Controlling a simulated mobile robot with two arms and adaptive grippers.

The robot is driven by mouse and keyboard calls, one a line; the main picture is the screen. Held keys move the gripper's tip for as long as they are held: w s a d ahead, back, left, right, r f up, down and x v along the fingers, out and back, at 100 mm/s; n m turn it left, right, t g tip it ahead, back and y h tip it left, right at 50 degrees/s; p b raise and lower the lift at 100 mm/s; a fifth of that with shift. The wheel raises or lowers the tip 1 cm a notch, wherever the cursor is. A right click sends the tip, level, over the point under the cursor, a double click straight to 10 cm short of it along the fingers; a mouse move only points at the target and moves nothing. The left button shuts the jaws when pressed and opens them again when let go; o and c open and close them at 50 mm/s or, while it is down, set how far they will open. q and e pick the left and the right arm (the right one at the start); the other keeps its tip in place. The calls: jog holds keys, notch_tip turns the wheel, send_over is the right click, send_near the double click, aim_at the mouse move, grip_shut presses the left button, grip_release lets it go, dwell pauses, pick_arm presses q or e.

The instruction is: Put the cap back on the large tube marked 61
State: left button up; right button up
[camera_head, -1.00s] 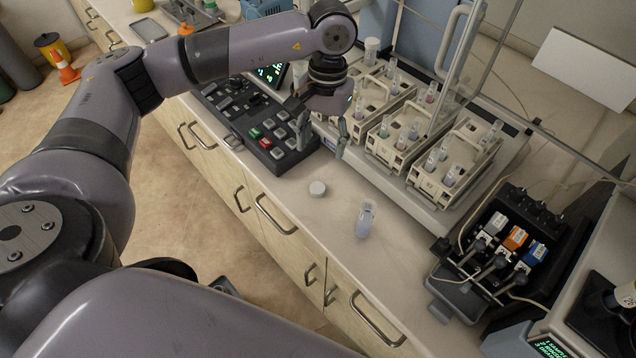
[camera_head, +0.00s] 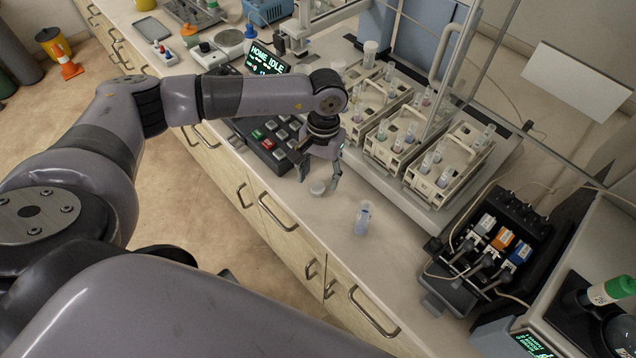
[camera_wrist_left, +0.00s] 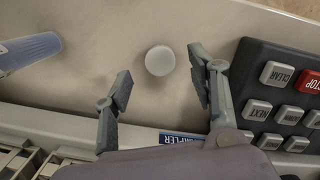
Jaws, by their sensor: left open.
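A small white round cap (camera_head: 317,188) lies on the bench top near its front edge. It also shows in the left wrist view (camera_wrist_left: 160,60), just beyond and between the fingertips. A clear bluish large tube (camera_head: 363,217) stands on the bench to the right of the cap; its marking is too small to read. Part of it shows at the left of the left wrist view (camera_wrist_left: 28,52). My left gripper (camera_head: 318,180) is open and empty, its fingers pointing down over the cap, apart from it. My right gripper is not in view.
A black keypad (camera_head: 268,142) sits close to the gripper's left. Racks of tubes (camera_head: 395,128) stand on a white tray behind. A black pump unit (camera_head: 490,250) with cables is at the right. The bench around the tube is clear.

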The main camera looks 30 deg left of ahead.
aim_at(318, 189)
pick_arm(q)
jog(key=shift+s+f+p, duration=0.15)
jog(key=shift+f+p, duration=0.15)
jog(key=shift+f, duration=1.1)
jog(key=shift+c, duration=0.6)
jog(key=c, duration=0.7)
jog(key=shift+o, duration=0.2)
